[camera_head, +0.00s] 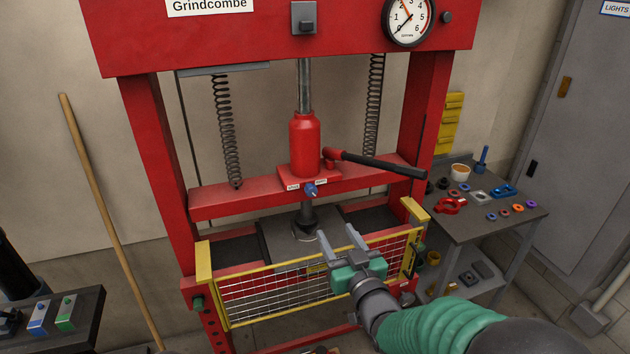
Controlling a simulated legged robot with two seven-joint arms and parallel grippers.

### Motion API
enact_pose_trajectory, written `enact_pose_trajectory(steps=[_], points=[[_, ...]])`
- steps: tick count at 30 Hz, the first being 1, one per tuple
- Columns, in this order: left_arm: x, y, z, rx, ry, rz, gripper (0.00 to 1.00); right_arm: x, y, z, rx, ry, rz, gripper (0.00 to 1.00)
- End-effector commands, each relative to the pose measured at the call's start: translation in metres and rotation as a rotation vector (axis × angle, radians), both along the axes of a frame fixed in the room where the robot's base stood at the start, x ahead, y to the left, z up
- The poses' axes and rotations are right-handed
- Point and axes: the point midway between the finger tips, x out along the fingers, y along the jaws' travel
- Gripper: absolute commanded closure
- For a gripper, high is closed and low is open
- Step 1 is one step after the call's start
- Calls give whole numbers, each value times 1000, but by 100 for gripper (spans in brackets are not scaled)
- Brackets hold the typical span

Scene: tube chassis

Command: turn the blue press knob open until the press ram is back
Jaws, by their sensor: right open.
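The blue press knob (310,190) is small and sits at the front of the red jack's base, between two small white labels. The red bottle jack (305,143) stands on the press crossbeam, with its shiny rod (304,87) reaching up to the top beam. The dark press ram (305,218) points down below the crossbeam toward a grey plate. My right gripper (338,243) is open and empty, in front of the yellow mesh guard, below and to the right of the knob and apart from it. My left gripper is not in view.
The yellow mesh guard (270,297) spans the press front below the crossbeam. A black pump handle (380,164) sticks out to the right of the jack. A side table (462,228) with small parts stands right. A wooden pole (112,222) leans on the left.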

Motion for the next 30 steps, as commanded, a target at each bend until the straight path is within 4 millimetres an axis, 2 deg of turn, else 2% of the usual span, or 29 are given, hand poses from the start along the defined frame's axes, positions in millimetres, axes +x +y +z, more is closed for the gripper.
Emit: enact_pose_trajectory(steps=[5,12,18,24,30], points=[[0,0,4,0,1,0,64,33,12,-1,-3,-2,2,48],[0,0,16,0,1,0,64,93,31,0,-4,-2,1,48],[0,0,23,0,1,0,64,136,45,0,-5,-3,1,48],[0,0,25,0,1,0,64,153,51,-1,-4,-3,1,48],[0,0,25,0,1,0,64,154,51,-1,-4,-3,1,48]])
